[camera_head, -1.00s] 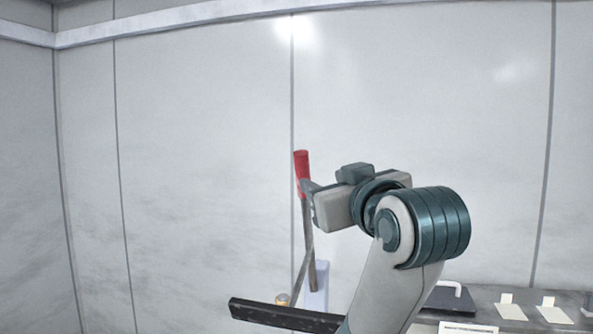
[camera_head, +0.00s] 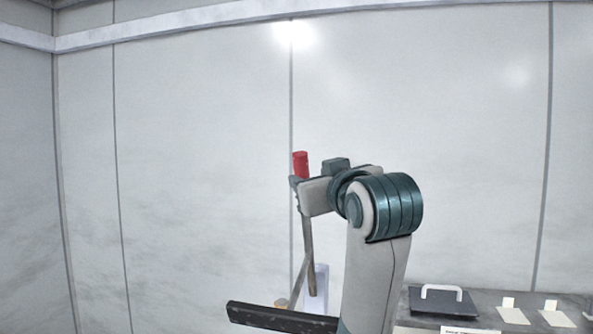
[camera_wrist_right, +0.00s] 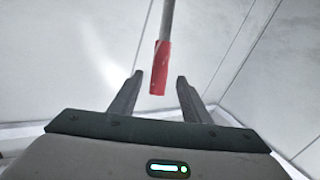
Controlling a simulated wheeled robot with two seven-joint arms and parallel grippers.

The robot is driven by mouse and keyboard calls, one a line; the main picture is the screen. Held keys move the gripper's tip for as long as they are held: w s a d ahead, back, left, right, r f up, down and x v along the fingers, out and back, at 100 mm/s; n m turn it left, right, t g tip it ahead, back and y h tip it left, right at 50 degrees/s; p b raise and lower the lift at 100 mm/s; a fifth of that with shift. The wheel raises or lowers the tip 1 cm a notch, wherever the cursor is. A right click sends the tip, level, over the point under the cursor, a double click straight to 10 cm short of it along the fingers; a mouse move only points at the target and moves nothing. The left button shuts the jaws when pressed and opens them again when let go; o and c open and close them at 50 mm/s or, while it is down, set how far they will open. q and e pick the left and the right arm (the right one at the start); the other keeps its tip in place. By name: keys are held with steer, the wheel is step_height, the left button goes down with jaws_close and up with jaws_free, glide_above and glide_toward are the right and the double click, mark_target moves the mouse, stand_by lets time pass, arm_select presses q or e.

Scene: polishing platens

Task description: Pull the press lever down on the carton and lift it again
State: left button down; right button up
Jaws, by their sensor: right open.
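The press lever (camera_head: 309,256) stands upright in the head view, a grey rod with a red grip (camera_head: 300,163) on top. My right gripper (camera_head: 294,190) is at the red grip, and its body hides the grip's lower part. In the right wrist view the red grip (camera_wrist_right: 160,68) lies between the two spread fingers of the right gripper (camera_wrist_right: 155,92), with a gap on both sides. The carton is not recognisable in either view. My left gripper is not in view.
A pale post (camera_head: 317,288) stands behind the lever's lower part. A dark plate with a white handle (camera_head: 443,302) and several pale cards (camera_head: 513,316) lie on the grey bench at right. A dark bar (camera_head: 280,318) crosses the bottom. Pale walls enclose the scene.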

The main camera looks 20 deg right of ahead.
mark_target(298, 172)
steer(key=w+p, duration=0.4)
steer(key=w, duration=0.5)
steer(key=shift+w+d+r, duration=0.1)
steer(key=shift+w, duration=0.25)
steer(key=shift+w+p, duration=0.45)
steer(key=shift+w, duration=0.25)
jaws_close()
